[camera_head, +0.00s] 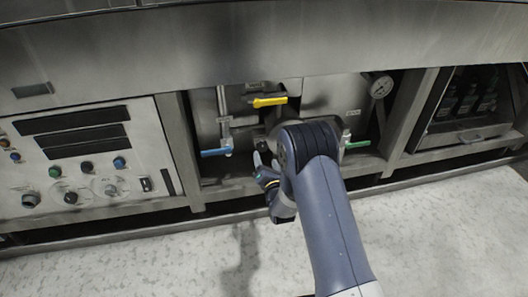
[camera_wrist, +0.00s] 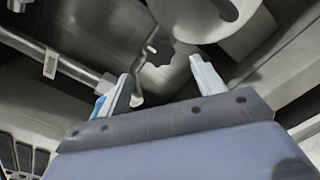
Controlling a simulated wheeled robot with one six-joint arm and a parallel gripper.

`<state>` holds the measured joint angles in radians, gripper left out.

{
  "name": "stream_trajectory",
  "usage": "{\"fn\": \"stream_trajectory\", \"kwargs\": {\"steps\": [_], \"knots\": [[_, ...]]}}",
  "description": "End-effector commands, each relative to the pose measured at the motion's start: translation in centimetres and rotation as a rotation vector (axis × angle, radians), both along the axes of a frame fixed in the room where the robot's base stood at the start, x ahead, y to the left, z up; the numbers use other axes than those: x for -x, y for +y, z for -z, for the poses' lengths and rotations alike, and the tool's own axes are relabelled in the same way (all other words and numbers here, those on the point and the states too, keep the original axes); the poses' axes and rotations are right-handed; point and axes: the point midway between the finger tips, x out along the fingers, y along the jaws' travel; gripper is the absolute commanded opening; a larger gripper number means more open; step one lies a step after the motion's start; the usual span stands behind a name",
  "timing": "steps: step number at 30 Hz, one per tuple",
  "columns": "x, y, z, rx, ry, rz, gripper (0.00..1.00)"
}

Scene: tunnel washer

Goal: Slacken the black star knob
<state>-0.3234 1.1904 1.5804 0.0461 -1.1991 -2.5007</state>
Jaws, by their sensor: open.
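The black star knob (camera_wrist: 158,50) shows in the wrist view as a dark, lobed shape at the upper middle. My gripper (camera_wrist: 160,68) is open, with one light finger at each side of the picture's middle. The knob appears beyond the fingertips, roughly between them; I cannot tell the exact distance, and no contact shows.
A yellow lever (camera_head: 270,102), a blue lever (camera_head: 215,152) and a green lever (camera_head: 357,145) surround my arm. A gauge (camera_head: 381,86) sits at upper right. A control panel (camera_head: 85,155) stands left. A pipe (camera_wrist: 65,62) runs left of the knob. The floor in front is clear.

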Motion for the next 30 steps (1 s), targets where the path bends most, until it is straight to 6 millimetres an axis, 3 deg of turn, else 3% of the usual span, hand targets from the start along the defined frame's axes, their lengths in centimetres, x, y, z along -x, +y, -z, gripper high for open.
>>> {"fn": "stream_trajectory", "kwargs": {"steps": [6,12,23,30], "knots": [[3.6,-1.0,-0.1,0.001,0.003,0.0,0.64],[4.9,-1.4,0.0,0.0,0.0,0.0,0.64],[4.9,-1.4,0.0,0.0,-0.001,0.0,0.64],[2.5,-0.7,0.2,-0.001,-0.005,0.0,0.64]]}}
